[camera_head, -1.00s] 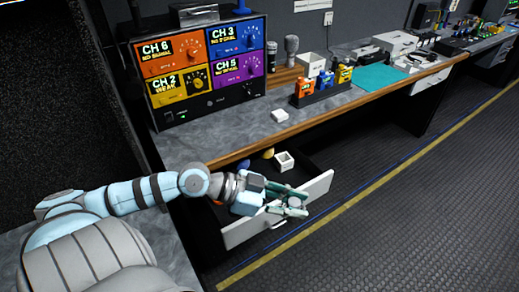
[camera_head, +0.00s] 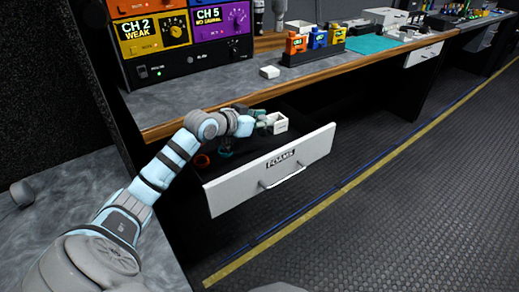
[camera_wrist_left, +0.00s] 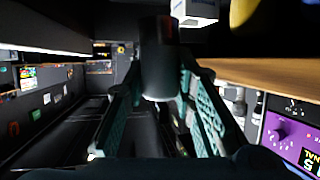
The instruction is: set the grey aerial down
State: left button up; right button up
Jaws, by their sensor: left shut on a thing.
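My left gripper (camera_head: 259,121) is over the open drawer, at the back near a small white open box (camera_head: 277,123). In the left wrist view its fingers are shut on a dark grey cylinder (camera_wrist_left: 158,60), which I take to be the grey aerial. In the head view the aerial is not clear, being small and hidden by the gripper. I cannot tell if it touches the drawer floor. The drawer (camera_head: 235,190) has a white front labelled FOAMS and stands open. My right gripper is not in view.
An orange ring-like thing (camera_head: 202,161) lies in the drawer's left part. The desk's wooden edge (camera_head: 200,121) runs just above the drawer. A monitor unit (camera_head: 187,45), a small white block (camera_head: 270,72) and a rack of coloured packs (camera_head: 316,53) stand on the desk.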

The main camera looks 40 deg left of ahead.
pick_arm(q)
notch_tip(320, 180, down, 5)
jog(key=shift+f+b, duration=0.1)
jog(key=shift+b, duration=0.75)
notch_tip(320, 180, down, 3)
jog(key=shift+r+b, duration=0.1)
jog(key=shift+b, duration=0.45)
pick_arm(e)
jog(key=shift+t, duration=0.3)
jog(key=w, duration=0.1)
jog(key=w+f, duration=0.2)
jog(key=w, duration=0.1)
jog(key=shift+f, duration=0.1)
pick_arm(q)
jog(key=o, duration=0.9)
jog(key=shift+o, duration=0.2)
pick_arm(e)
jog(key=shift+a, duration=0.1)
